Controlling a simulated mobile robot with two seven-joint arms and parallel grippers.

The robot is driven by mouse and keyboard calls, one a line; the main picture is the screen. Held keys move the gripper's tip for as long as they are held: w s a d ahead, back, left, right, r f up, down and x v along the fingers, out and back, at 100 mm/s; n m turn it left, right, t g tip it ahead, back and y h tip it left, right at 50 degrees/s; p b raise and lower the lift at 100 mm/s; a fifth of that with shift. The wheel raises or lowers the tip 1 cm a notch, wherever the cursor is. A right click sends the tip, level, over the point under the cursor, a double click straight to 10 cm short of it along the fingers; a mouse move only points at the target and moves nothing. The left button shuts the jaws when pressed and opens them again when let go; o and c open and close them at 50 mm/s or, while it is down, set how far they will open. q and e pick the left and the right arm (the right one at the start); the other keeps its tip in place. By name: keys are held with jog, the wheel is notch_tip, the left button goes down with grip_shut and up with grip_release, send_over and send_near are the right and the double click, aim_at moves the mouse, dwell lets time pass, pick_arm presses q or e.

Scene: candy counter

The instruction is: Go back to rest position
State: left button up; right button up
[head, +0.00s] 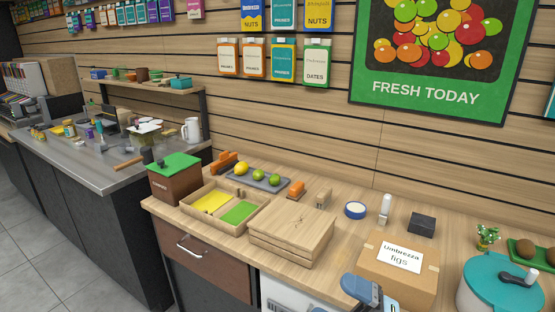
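Neither of my grippers shows in the head view, and no part of my arms can be made out. The wooden counter (336,222) in front of me holds a closed wooden box (292,232), a shallow wooden tray (186,205) with yellow and green inserts, and a cardboard box (385,282) labelled "Umbrezza figs". A dark brown box with a green lid (174,188) stands at the left end. A blue and dark grey object (362,288) lies at the front edge, partly cut off; I cannot tell what it is.
A grey tray with fruit (258,181), a blue tape roll (355,210), a white bottle (385,209) and a black block (421,224) stand along the back. A teal-lidded pot (500,285) is at right. A cluttered metal counter (98,172) is at left, with open floor (35,245) before it.

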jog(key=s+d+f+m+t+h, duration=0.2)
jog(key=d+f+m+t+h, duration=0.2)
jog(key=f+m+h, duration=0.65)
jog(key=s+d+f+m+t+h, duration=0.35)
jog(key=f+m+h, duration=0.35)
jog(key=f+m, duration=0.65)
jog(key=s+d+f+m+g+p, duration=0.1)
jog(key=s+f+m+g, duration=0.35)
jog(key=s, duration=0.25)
pick_arm(q)
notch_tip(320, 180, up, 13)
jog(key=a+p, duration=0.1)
jog(key=p, duration=1.3)
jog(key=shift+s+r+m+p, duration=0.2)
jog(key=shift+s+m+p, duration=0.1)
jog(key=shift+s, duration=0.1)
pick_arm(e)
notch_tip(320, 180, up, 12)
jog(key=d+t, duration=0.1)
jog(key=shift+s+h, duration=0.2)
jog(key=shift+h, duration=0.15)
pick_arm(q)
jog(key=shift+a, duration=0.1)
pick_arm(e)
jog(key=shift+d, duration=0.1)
